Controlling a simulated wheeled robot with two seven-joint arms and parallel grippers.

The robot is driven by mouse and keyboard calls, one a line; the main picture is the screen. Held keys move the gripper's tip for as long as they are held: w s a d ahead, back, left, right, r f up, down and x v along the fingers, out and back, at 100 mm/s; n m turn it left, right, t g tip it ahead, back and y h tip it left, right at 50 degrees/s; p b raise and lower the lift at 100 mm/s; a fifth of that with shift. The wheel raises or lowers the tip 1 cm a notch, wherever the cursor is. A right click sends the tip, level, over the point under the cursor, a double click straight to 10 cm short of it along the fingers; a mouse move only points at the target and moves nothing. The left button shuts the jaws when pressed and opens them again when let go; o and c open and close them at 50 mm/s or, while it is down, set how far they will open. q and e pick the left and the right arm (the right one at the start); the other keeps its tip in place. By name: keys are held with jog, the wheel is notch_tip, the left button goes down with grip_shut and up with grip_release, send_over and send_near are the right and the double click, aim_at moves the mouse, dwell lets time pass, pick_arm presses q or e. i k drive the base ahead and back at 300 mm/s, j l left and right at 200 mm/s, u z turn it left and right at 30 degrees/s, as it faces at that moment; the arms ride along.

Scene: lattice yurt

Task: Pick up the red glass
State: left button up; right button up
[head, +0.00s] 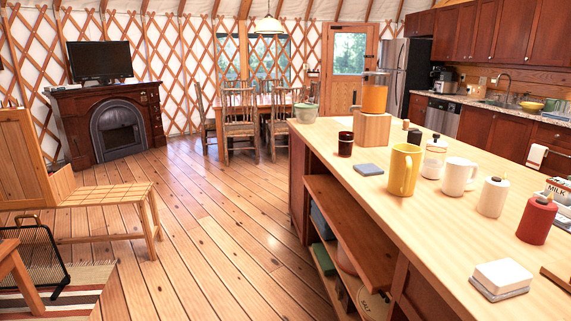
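The red glass (345,144) is a small dark-red tumbler. It stands upright on the wooden counter (420,235), near its left edge and toward the far end, in the head view. A wooden block (372,130) with an orange container (374,98) on top is just behind it to the right. Neither of my grippers shows in the head view.
On the counter, right of the coaster, stand a yellow mug (403,170), a white jar (434,158), a white mug (458,176), a white bottle (492,197) and a red bottle (536,220). Floor left of the counter is open; a wooden bench (105,195) stands farther left.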

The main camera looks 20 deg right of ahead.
aim_at(345, 138)
jog(key=i+z, duration=0.3)
jog(key=i, duration=1.25)
jog(key=j, duration=0.1)
